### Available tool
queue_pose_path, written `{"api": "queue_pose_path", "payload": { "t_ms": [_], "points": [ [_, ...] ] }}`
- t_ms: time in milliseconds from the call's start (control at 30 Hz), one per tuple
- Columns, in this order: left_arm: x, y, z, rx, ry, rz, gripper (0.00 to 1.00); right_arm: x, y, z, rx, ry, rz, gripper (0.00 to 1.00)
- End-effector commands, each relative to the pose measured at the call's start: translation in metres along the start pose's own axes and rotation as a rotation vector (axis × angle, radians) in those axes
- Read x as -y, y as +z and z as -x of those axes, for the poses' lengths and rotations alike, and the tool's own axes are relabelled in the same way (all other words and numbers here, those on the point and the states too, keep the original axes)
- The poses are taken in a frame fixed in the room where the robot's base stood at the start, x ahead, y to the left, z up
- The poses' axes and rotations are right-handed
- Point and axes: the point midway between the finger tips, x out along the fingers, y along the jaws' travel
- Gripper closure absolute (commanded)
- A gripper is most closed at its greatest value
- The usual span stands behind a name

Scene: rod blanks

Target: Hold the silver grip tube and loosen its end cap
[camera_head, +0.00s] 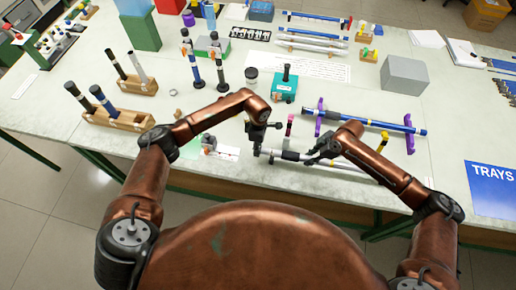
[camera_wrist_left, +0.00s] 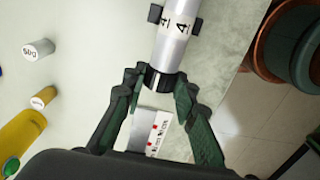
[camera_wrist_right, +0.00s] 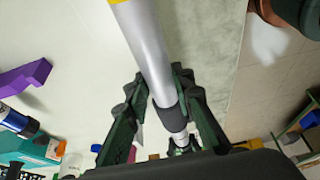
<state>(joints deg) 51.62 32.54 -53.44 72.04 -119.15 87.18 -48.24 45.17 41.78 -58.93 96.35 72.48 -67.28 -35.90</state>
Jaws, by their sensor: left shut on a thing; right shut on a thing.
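The silver grip tube (camera_head: 345,168) lies level near the front edge of the table, partly hidden by my right arm. The left wrist view shows its silver end (camera_wrist_left: 172,45) with number marks and a black end cap (camera_wrist_left: 158,80). My left gripper (camera_wrist_left: 158,82) has its fingers on both sides of the cap, shut on it. My right gripper (camera_wrist_right: 160,82) is shut around the tube's silver body (camera_wrist_right: 145,40), close to a dark band (camera_wrist_right: 170,118). In the head view my right gripper (camera_head: 314,158) is to the right of my left gripper (camera_head: 262,146).
A blue rod (camera_head: 350,120) rests on purple stands behind the tube. A teal box (camera_head: 284,88) stands behind my left gripper. Wooden blocks (camera_head: 116,119) with upright rods are at left. A grey box (camera_head: 404,75) and the blue TRAYS mat (camera_head: 490,187) are at right.

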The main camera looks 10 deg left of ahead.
Motion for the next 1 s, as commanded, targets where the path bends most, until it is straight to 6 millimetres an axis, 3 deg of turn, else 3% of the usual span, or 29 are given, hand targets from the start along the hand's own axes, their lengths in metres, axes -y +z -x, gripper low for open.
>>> {"api": "queue_pose_path", "payload": {
  "t_ms": [300,1000],
  "points": [
    [-0.004,-0.001,-0.0013,-0.005,-0.206,0.004,0.98,-0.0007,-0.0004,0.0008,0.0,0.001,0.001,1.0],
    [-0.0091,-0.0006,-0.0048,-0.007,-0.457,0.003,0.98,-0.001,-0.0009,0.0012,-0.001,0.002,0.001,1.0]
  ]
}}
